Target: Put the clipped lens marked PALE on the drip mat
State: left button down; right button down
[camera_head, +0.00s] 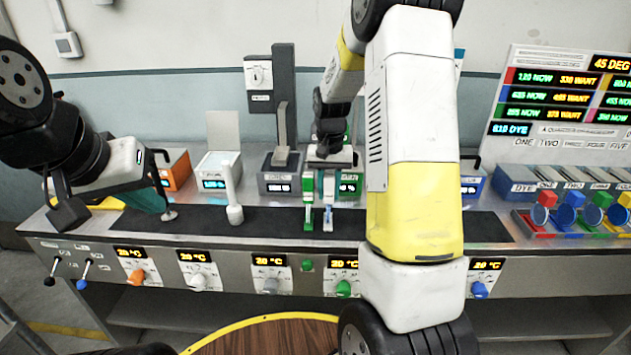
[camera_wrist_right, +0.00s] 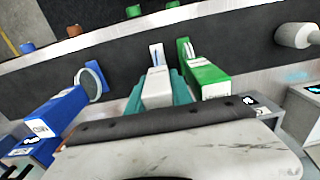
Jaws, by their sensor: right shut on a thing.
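My right gripper (camera_head: 327,168) is shut on a white clip (camera_wrist_right: 157,86) with a pale blue lens (camera_wrist_right: 156,54); teal fingers are on both sides of it. No PALE marking is readable on it. In the head view the held clip (camera_head: 328,188) hangs upright over the black drip mat (camera_head: 270,218); I cannot tell if the lens touches the mat, which also shows in the wrist view (camera_wrist_right: 120,60). A green clip (camera_wrist_right: 206,76) is close beside it, apart from or barely touching the finger. My left gripper (camera_head: 150,197) is at the far left, its opening unclear.
A white-handled piece (camera_head: 234,200) stands left on the mat. A blue clip with a round lens (camera_wrist_right: 55,112) is at the left in the wrist view. Orange (camera_head: 176,170), white (camera_head: 216,172) and grey (camera_head: 280,172) modules line the back. The mat between the white-handled piece and green clip is clear.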

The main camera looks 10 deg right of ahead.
jog(key=c, duration=1.4)
grip_release()
jog(key=shift+f, duration=0.1)
notch_tip(320, 180, up, 12)
jog(key=shift+f, duration=0.1)
jog(key=s+a+r+n+t+y, duration=0.1)
jog(key=s+a+r+n+t, duration=0.1)
jog(key=s, duration=1)
jog(key=s+a+r+n+t+y, duration=0.1)
jog(key=s+a+r+t, duration=0.3)
jog(key=s, duration=0.7)
jog(key=shift+s+a+r+n, duration=0.3)
jog(key=shift+s+r+n, duration=0.1)
jog(key=shift+r, duration=0.55)
